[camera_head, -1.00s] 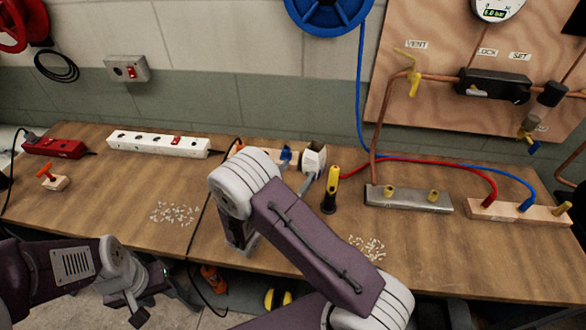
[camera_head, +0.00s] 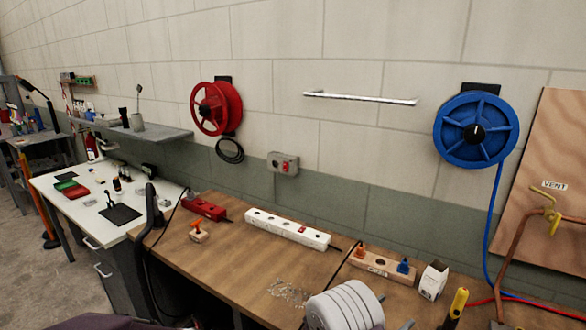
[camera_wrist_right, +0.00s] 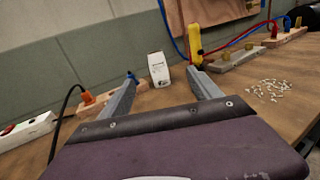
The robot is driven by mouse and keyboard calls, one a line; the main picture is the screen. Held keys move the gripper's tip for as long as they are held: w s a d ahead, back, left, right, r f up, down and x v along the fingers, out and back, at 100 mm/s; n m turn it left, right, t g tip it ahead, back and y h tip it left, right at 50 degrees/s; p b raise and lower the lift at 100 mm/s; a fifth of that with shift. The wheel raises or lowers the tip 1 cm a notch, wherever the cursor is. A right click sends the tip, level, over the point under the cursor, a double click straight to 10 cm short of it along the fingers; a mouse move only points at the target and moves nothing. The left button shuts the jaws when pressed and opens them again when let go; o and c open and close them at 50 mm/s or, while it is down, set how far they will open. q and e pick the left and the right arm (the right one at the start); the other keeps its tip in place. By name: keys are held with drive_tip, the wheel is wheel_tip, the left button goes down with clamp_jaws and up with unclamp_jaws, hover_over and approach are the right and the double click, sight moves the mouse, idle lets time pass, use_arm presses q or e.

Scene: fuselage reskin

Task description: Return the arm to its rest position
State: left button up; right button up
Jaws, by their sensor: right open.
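My right arm shows in the head view only as a pale ribbed joint (camera_head: 345,307) at the bottom edge, over the wooden bench (camera_head: 250,252). In the right wrist view my right gripper (camera_wrist_right: 162,77) has its two grey fingers well apart, with nothing between them. Beyond the fingertips a small white box (camera_wrist_right: 158,69) stands on the bench; it also shows in the head view (camera_head: 433,280). A dark purple part of mine shows at the bottom left of the head view. My left gripper is not visible.
A yellow-black tool (camera_wrist_right: 195,43) stands close beyond the right finger. A wooden block with orange and blue plugs (camera_head: 383,265), a white power strip (camera_head: 287,228) and a red box (camera_head: 204,208) line the bench back. Small pale pieces (camera_wrist_right: 268,90) lie scattered. A white table (camera_head: 75,205) stands left.

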drive_tip(key=s+d+r+m+g+h, duration=0.2)
drive_tip(key=s+d+r+m+g, duration=0.2)
drive_tip(key=d+r+m+g, duration=0.4)
drive_tip(key=s+d+f+m+g+y, duration=0.2)
drive_tip(key=s+m+y, duration=0.1)
drive_tip(key=s, duration=0.4)
drive_tip(key=s+d+f+m+g+y, duration=0.2)
drive_tip(key=s+m, duration=0.1)
drive_tip(key=s, duration=0.4)
drive_tip(key=s+a+f+m+y, duration=0.55)
drive_tip(key=a+f+y, duration=0.2)
drive_tip(key=a, duration=0.25)
drive_tip(key=w+a+f+m+t+y, duration=0.1)
drive_tip(key=w+a+m+t+y, duration=0.2)
drive_tip(key=a, duration=0.5)
drive_tip(key=w+m+y, duration=0.1)
drive_tip(key=w+m, duration=0.1)
drive_tip(key=shift+w+f+y, duration=0.25)
drive_tip(key=shift+w+y, duration=0.1)
